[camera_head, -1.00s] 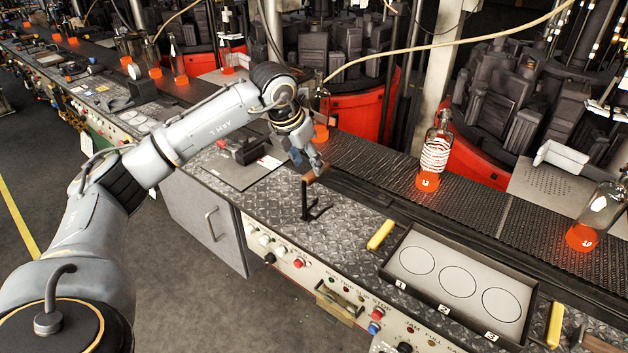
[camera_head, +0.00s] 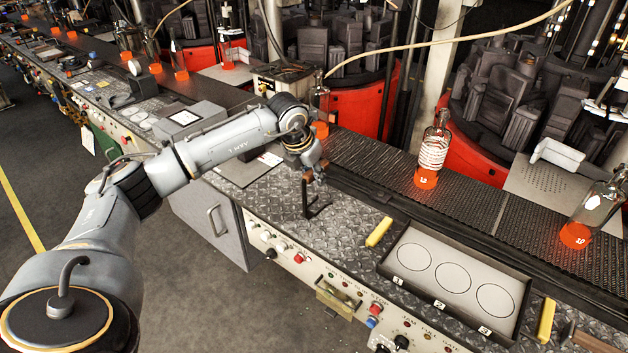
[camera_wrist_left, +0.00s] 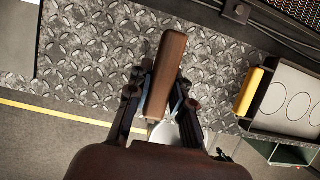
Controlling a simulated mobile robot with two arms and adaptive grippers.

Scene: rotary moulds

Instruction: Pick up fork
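The fork, a dark metal frame (camera_head: 306,200) with a brown wooden handle, stands on the diamond-plate bench top. My left gripper (camera_head: 314,174) is right at its handle, which it partly hides in the head view. In the left wrist view the handle (camera_wrist_left: 166,76) lies lengthwise between the two fingers of my left gripper (camera_wrist_left: 163,82), with a finger close along each side. Whether the fingers press on the handle cannot be told. The fork's lower part is hidden in the wrist view. My right gripper is not in view.
A tray (camera_head: 453,325) with numbered circles lies to the right, between yellow handles (camera_head: 379,231) and (camera_head: 546,320). Behind the bench runs a conveyor (camera_head: 385,180) with glowing-bottomed bottles (camera_head: 433,150). A control panel with buttons (camera_head: 299,258) lines the front edge.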

